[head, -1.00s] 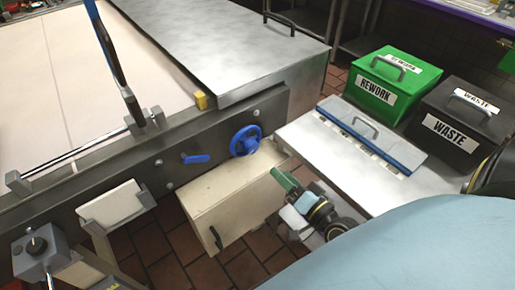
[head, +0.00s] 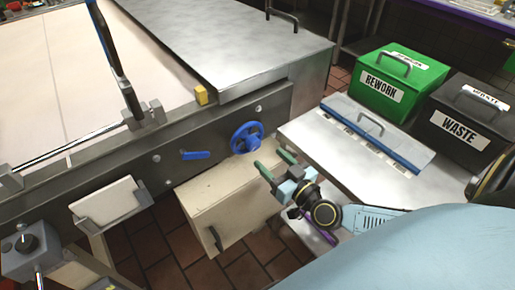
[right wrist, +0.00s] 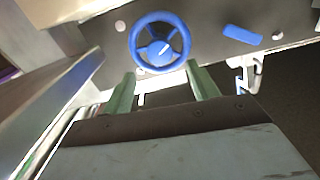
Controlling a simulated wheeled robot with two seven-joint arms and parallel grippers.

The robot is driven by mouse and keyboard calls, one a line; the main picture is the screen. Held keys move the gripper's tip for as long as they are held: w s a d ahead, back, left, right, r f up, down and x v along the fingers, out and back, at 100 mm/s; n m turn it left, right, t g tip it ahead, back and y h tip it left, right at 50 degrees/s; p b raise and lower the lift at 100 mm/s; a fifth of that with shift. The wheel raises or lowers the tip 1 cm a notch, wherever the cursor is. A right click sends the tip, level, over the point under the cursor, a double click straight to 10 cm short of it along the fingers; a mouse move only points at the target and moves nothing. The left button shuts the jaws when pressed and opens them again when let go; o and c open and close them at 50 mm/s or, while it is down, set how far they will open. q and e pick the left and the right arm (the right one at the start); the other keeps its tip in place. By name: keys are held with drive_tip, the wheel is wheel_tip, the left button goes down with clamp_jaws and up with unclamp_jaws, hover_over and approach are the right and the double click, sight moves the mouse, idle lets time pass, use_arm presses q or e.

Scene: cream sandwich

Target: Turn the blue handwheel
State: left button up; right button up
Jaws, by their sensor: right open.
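The blue handwheel (head: 247,138) is mounted on the dark side rail of the conveyor in the head view. It has a round rim with spokes and also shows in the right wrist view (right wrist: 160,40). My right gripper (head: 273,164) is open, its two green fingers pointing toward the wheel, just below and to the right of it. In the right wrist view the fingers (right wrist: 163,84) are spread below the wheel, with the wheel ahead of them and nothing between them. I see no contact with the wheel. My left gripper is not in view.
A blue lever (head: 196,155) sits left of the wheel on the same rail (head: 130,172). A beige box (head: 225,205) stands below. A metal table (head: 310,128) with a blue-edged lidded tray (head: 375,135) is to the right, by the green REWORK bin (head: 400,85) and black WASTE bin (head: 465,120).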

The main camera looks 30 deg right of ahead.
sight(256, 145)
drive_tip(key=w, duration=0.4)
drive_tip(key=w+b, duration=0.1)
drive_tip(key=w, duration=0.2)
drive_tip(key=shift+a, duration=0.3)
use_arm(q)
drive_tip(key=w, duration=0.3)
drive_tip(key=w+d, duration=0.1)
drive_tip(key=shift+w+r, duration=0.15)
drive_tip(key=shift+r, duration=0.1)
use_arm(e)
drive_tip(key=c, duration=1)
drive_tip(key=shift+s, duration=0.1)
